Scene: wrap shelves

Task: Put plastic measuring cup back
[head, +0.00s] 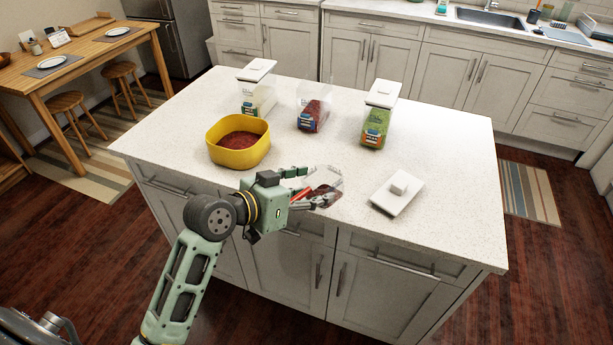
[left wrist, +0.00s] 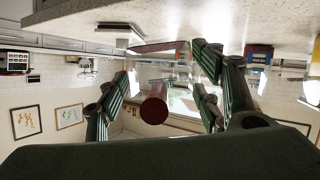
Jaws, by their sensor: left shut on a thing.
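The clear plastic measuring cup (head: 328,184) with a red handle is over the near part of the island counter. My left gripper (head: 306,187) is shut on its handle. In the left wrist view, which looks upside down, the red handle (left wrist: 153,106) lies between the fingers of my left gripper (left wrist: 158,95). Dark red shows in or through the cup; I cannot tell which. Fingers hide part of the cup. A yellow bowl (head: 224,153) holding dark red contents stands to the left. A clear middle container (head: 312,98) without a lid holds a dark red pack. My right gripper is out of view.
A white square lid (head: 397,194) lies on the white counter (head: 440,160) at the right. Lidded clear containers stand either side of the middle one: the left container (head: 257,98) and the green-filled right container (head: 375,122). The counter's right end is clear.

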